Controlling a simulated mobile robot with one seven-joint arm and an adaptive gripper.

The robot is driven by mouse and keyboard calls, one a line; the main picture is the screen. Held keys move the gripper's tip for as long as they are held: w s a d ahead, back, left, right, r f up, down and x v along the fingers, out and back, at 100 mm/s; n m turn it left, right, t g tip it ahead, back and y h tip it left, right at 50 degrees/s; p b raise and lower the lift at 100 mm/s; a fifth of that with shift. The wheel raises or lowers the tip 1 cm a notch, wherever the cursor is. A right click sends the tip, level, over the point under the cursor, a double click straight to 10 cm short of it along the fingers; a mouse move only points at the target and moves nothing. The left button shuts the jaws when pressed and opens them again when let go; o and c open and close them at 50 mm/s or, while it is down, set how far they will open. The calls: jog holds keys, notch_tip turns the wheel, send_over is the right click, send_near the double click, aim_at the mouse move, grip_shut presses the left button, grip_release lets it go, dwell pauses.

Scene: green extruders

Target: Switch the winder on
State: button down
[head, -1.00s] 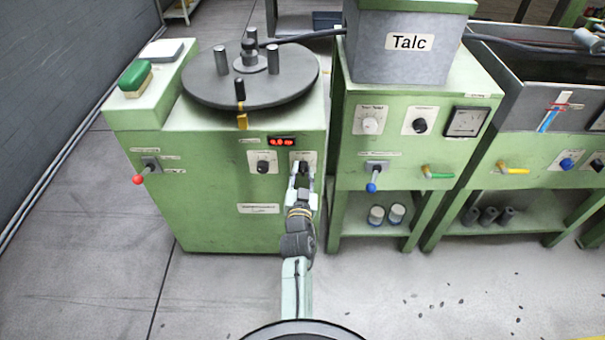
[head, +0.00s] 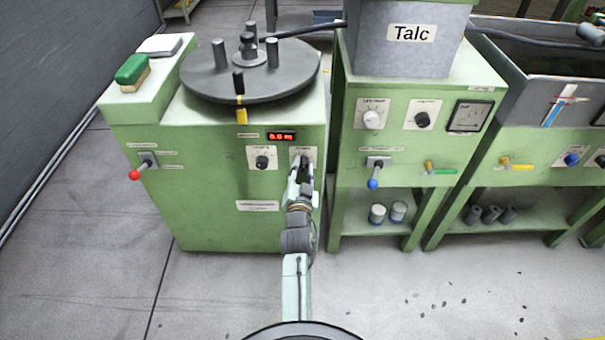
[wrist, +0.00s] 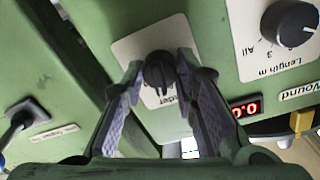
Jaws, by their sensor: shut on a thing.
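The winder (head: 215,195) is the green cabinet on the left of the head view, with a dark round turntable (head: 250,85) and upright pegs on top. Its right-hand black knob (wrist: 158,72) sits on a white label plate on the front. My gripper (head: 303,168) reaches this knob from below. In the wrist view my fingertips (wrist: 162,80) are on either side of the knob, shut on it. Fingers hide part of the label and, in the head view, most of the knob. The red display (head: 282,136) is lit and reads about zero.
The length knob (head: 262,162) is just left of my gripper. A red-ended lever (head: 137,174) is further left. The Talc machine (head: 345,155) stands close on the right, with a blue-ended lever (head: 373,183).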

jog(key=m+b, duration=0.2)
jog(key=m, duration=0.2)
jog(key=shift+b, duration=0.35)
jog(key=m, duration=0.5)
jog(key=shift+r+y+b, duration=0.2)
jog(key=shift+y+b, duration=0.1)
jog(key=c, duration=1.3)
grip_release()
jog(key=shift+f, duration=0.1)
jog(key=s, duration=0.7)
jog(key=shift+s+a+r, duration=0.1)
jog(key=shift+s+r, duration=0.1)
jog(key=shift+s, duration=0.05)
